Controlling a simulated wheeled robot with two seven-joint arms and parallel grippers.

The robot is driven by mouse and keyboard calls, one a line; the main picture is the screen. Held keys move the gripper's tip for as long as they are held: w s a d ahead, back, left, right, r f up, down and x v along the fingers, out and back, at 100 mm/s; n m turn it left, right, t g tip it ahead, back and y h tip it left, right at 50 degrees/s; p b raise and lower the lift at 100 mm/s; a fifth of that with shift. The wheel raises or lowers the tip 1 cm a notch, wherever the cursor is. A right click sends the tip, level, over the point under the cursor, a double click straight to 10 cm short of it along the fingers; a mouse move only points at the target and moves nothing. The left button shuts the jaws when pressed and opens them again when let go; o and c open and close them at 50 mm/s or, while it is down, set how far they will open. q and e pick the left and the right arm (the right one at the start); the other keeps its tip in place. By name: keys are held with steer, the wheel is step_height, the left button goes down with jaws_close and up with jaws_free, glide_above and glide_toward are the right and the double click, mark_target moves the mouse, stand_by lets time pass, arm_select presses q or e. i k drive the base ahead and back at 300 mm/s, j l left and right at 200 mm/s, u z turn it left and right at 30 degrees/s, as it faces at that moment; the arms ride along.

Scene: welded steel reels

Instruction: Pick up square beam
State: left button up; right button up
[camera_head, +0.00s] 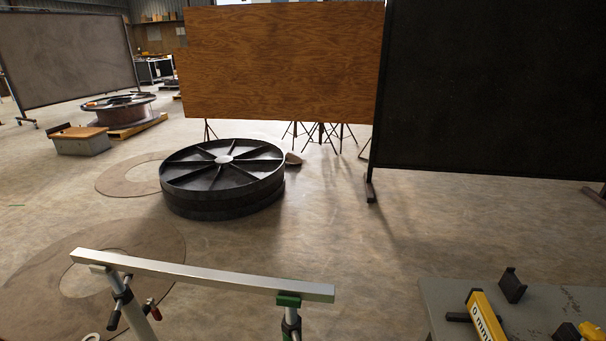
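A long silver square beam (200,273) lies across the lower left of the head view. It rests near its left end on one stand (122,292) with a black and red clamp handle, and near its right end on a second stand (290,312) with a green top. The beam slopes slightly down to the right in the picture. Neither of my grippers shows in this view.
A grey table (440,298) at the lower right holds a yellow tool (485,315) and a black bracket (512,286). A dark spoked steel reel (224,178) lies on the floor beyond the beam. A black screen (490,90) stands behind at right. Floor between is clear.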

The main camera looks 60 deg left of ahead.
mark_target(320, 293)
steer(key=l+u, duration=0.15)
steer(key=u, duration=2.5)
steer(key=z, duration=2.95)
steer(key=u, duration=2.95)
